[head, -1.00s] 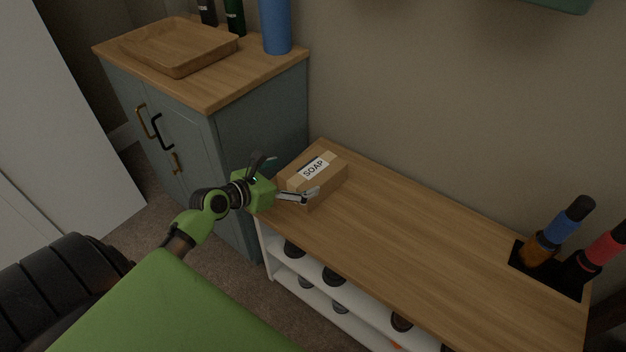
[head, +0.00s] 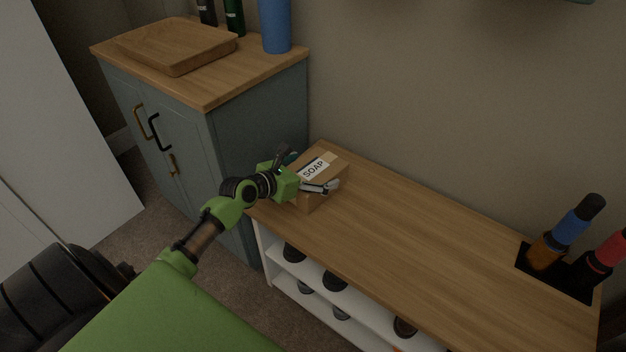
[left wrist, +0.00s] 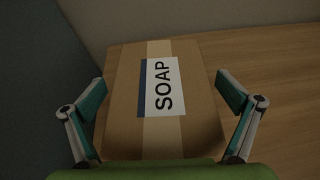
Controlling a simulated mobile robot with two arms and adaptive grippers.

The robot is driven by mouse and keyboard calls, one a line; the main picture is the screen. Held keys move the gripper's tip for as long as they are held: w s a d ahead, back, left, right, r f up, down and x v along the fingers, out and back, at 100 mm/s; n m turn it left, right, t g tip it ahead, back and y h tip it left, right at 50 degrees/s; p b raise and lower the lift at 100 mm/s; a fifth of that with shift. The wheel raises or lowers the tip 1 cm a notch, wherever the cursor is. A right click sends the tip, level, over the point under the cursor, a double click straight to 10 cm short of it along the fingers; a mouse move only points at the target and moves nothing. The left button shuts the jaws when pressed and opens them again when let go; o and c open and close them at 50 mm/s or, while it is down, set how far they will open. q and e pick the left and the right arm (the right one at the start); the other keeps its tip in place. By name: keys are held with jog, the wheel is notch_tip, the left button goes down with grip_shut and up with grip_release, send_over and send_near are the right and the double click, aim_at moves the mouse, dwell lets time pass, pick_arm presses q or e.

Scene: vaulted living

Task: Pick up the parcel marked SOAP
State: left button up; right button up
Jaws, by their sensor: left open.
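The parcel marked SOAP (head: 326,172) is a small brown cardboard box with a white label. It lies on the left end of the wooden bench top (head: 400,235). My left gripper (head: 308,172) is open at the parcel, with a finger along each side of it. In the left wrist view the parcel (left wrist: 125,90) fills the middle between the two open fingers, label up. I cannot tell whether the fingers touch it. The parcel's near end is partly hidden by the gripper. My right gripper is not in view.
A blue-grey cabinet (head: 256,130) stands close at the left, with a wooden tray (head: 180,48), a blue cylinder (head: 275,25) and dark bottles on top. Two bottles stand in a dark holder (head: 553,273) at the bench's right end. The bench middle is clear. The wall is behind.

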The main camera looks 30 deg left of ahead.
pick_arm(q)
jog(key=c, duration=1.4)
jog(key=shift+r, duration=0.1)
jog(key=shift+c, duration=0.2)
